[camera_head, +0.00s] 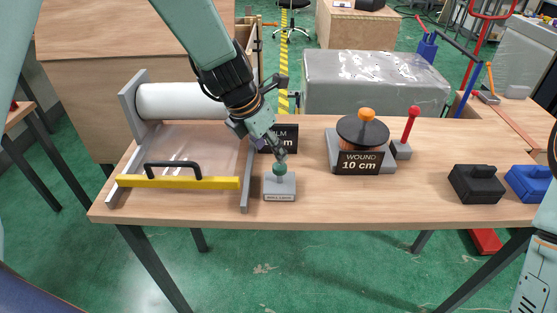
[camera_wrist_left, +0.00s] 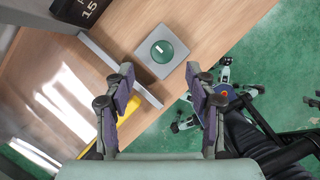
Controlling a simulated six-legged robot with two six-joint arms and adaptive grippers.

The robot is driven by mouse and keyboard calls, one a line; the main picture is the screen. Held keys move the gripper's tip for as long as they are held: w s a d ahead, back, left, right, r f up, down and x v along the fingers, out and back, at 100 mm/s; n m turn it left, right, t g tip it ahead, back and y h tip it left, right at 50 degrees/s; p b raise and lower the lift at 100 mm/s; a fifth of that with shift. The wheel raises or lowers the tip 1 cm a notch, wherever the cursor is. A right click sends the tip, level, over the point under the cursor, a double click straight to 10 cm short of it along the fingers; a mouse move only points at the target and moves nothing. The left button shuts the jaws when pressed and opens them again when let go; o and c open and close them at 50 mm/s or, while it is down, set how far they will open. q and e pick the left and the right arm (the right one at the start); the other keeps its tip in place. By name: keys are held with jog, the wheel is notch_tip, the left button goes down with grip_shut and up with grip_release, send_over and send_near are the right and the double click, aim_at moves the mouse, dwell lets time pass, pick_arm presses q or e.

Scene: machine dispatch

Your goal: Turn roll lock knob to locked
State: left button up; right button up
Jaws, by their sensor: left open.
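The roll lock knob (camera_head: 279,169) is a green knob on a small grey block (camera_head: 280,188) with a label at the front of the table. In the left wrist view the round green knob (camera_wrist_left: 162,51) shows from above, with a short white mark on its top. My left gripper (camera_head: 275,148) comes down from the upper left and is just above and behind the knob in the head view. In the left wrist view its two fingers (camera_wrist_left: 161,88) are spread apart with nothing between them, and the knob shows beyond their tips. My right gripper is not in view.
A white film roll (camera_head: 180,101) sits in a grey frame with a yellow bar (camera_head: 178,182) and black handle, left of the knob. A black film sign (camera_head: 284,133) stands behind it. A spool with an orange knob (camera_head: 366,115) and black and blue blocks are to the right.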

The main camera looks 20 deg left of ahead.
aim_at(279, 165)
pick_arm(q)
jog(key=b+x, duration=0.1)
jog(key=x, duration=0.4)
jog(key=shift+s+d+f+b, duration=0.1)
jog(key=shift+d+f+b, duration=0.15)
jog(key=shift+b, duration=0.1)
jog(key=shift+w+f, duration=0.2)
jog(key=shift+f, duration=0.25)
jog(key=shift+d+r, duration=0.1)
jog(key=shift+c, duration=0.4)
jog(key=c, duration=1.1)
